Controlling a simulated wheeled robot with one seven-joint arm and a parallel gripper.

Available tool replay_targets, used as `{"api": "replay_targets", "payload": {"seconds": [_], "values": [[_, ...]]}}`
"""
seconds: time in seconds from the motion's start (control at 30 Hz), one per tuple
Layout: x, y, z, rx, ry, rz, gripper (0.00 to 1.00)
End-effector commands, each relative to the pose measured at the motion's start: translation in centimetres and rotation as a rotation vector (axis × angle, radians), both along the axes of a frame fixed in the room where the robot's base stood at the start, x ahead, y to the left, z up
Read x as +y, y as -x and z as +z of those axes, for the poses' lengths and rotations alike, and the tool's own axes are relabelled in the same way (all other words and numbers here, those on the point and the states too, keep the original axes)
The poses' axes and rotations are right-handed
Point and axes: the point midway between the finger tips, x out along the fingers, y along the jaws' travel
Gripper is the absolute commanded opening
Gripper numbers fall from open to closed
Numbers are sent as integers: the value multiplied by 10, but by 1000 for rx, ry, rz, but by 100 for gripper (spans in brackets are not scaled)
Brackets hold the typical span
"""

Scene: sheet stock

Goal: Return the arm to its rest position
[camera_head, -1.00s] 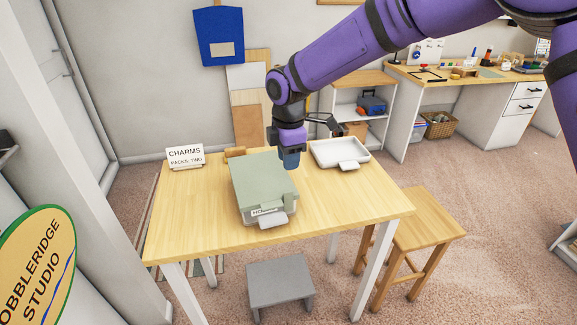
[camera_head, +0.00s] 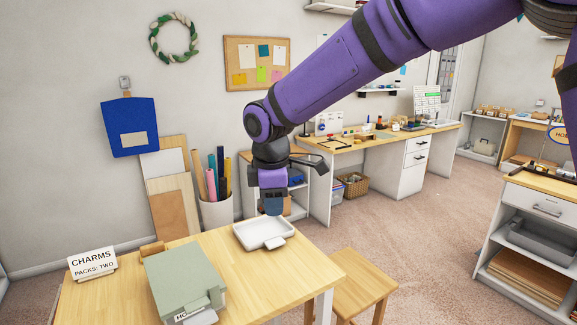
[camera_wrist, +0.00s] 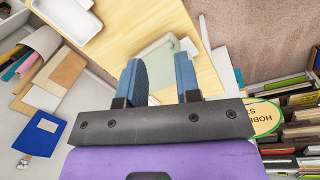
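My gripper (camera_head: 273,207) hangs fingers-down from my purple arm, above the far part of the wooden table (camera_head: 250,270). In the head view its fingertips overlap the back edge of the white tray (camera_head: 262,248). In the wrist view its two blue fingers (camera_wrist: 158,68) stand apart with nothing between them. The grey-green box (camera_head: 182,280) sits on the table at the left of the tray. It shows beyond the fingers in the wrist view (camera_wrist: 156,60), clear of them. The arm is bent and stretched forward.
A "CHARMS PACKS: TWO" sign (camera_head: 92,263) stands on the table's left. A wooden stool (camera_head: 352,290) stands at its right. Boards (camera_head: 172,205) and a bin of rolls (camera_head: 216,212) stand against the wall.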

Motion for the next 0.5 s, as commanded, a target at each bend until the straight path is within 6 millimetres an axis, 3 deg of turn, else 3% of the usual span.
{"api": "replay_targets", "payload": {"seconds": [0.03, 0.2, 0.5], "values": [[-20, 3, 14, -19, -8, -62, 31], [-83, 20, 50, -68, -38, -286, 31], [-184, 71, 95, -146, -124, -681, 31]]}}
